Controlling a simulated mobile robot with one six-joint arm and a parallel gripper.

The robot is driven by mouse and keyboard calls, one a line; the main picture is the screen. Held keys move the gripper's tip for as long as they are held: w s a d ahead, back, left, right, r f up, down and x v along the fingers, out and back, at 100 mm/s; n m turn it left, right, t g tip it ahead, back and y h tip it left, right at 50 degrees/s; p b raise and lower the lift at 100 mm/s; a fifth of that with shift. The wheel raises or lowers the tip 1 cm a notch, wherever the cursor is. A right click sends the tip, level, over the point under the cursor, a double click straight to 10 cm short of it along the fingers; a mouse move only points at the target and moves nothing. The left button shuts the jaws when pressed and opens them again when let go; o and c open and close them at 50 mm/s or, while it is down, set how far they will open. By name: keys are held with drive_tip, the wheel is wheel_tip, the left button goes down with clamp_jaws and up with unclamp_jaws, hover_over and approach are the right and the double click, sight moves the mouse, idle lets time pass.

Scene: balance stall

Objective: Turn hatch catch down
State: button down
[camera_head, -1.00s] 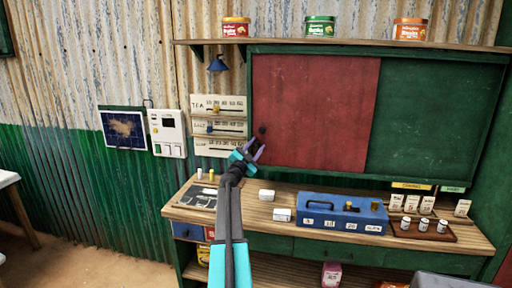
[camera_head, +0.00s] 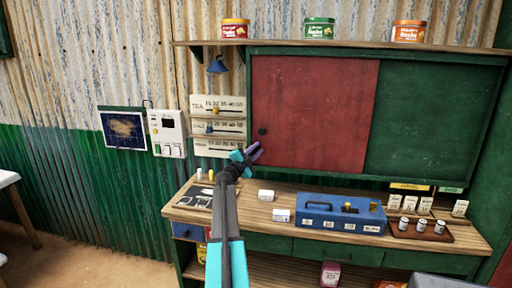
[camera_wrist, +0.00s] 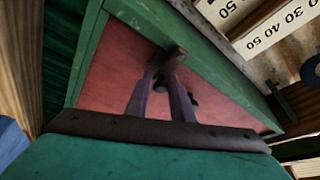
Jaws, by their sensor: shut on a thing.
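The hatch has a red panel (camera_head: 315,110) beside a green panel (camera_head: 435,120). My gripper (camera_head: 257,149) is at the lower left edge of the red panel, just below a round black knob (camera_head: 262,131). In the wrist view its purple fingers (camera_wrist: 166,74) converge on a small dark brown bar, the hatch catch (camera_wrist: 175,58), and are shut on it. The knob (camera_wrist: 193,99) shows partly behind the fingers against the red panel. In the head view the catch is hidden by the fingers, and its exact angle cannot be told.
A counter (camera_head: 270,232) runs below the hatch, with a blue box (camera_head: 335,218), small white blocks and a rack of tins. Slider boards (camera_head: 217,127) hang left of the gripper. A shelf (camera_head: 330,43) with three tins is above.

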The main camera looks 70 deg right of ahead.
drive_tip(key=shift+f+m, duration=0.35)
drive_tip(key=shift+m, duration=0.15)
drive_tip(key=c, duration=1.6)
unclamp_jaws()
drive_tip(key=shift+c, duration=0.2)
drive_tip(key=shift+r, duration=0.1)
drive_tip(key=b+v, duration=0.3)
drive_tip(key=v, duration=1.1)
drive_tip(key=shift+w+r, duration=0.1)
drive_tip(key=shift+r, duration=0.05)
